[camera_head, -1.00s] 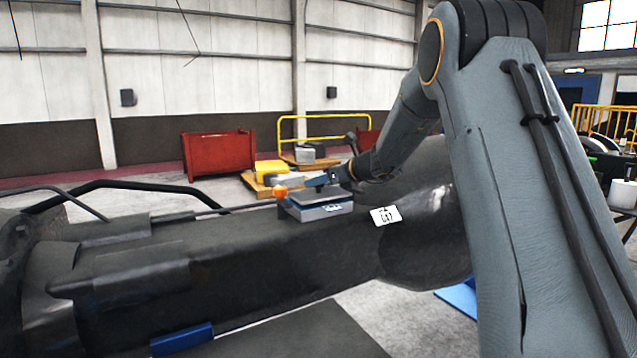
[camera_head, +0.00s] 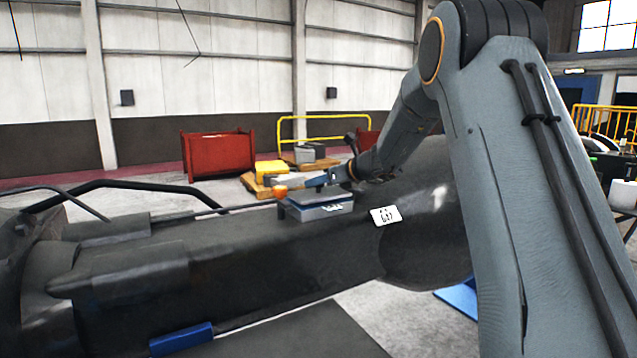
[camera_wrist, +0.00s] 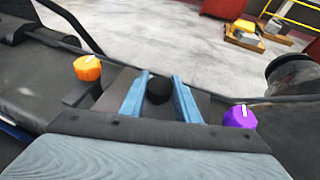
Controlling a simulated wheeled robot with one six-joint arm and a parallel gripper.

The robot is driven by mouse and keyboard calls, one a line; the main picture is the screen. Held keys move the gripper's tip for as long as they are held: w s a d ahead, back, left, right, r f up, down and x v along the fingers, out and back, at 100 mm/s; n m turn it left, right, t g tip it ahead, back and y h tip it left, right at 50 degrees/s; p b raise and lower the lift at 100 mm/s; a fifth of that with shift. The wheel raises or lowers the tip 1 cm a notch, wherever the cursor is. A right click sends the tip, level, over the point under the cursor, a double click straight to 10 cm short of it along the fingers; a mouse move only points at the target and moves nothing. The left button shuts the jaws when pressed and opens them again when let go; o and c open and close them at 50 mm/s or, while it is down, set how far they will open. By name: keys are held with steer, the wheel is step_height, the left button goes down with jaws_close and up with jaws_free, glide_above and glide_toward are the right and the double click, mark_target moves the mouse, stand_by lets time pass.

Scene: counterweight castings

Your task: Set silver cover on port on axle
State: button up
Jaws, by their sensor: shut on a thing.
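The silver cover (camera_head: 320,194) is a flat grey plate over the port (camera_head: 318,211), a low, pale box on top of the dark axle (camera_head: 250,250). A dark gap with some blue shows between plate and box; I cannot tell if they touch. My gripper (camera_head: 318,181) is above the plate. In the wrist view my gripper's blue fingers (camera_wrist: 160,97) are shut on a black round knob (camera_wrist: 159,90) on the cover. The cover shows there as a dark grey surface (camera_wrist: 118,88), partly hidden by my gripper.
An orange knob (camera_wrist: 87,68) stands left of my gripper and a purple knob (camera_wrist: 239,117) right of it. A white label (camera_head: 385,215) lies on the axle. A red bin (camera_head: 218,153), yellow rail (camera_head: 325,118) and pallet are farther back. Open floor lies behind the axle.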

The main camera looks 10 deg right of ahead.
steer(key=shift+f+b, duration=0.55)
stand_by(0.4)
steer(key=o, duration=1.1)
steer(key=shift+f, duration=0.1)
steer(key=shift+s, duration=0.1)
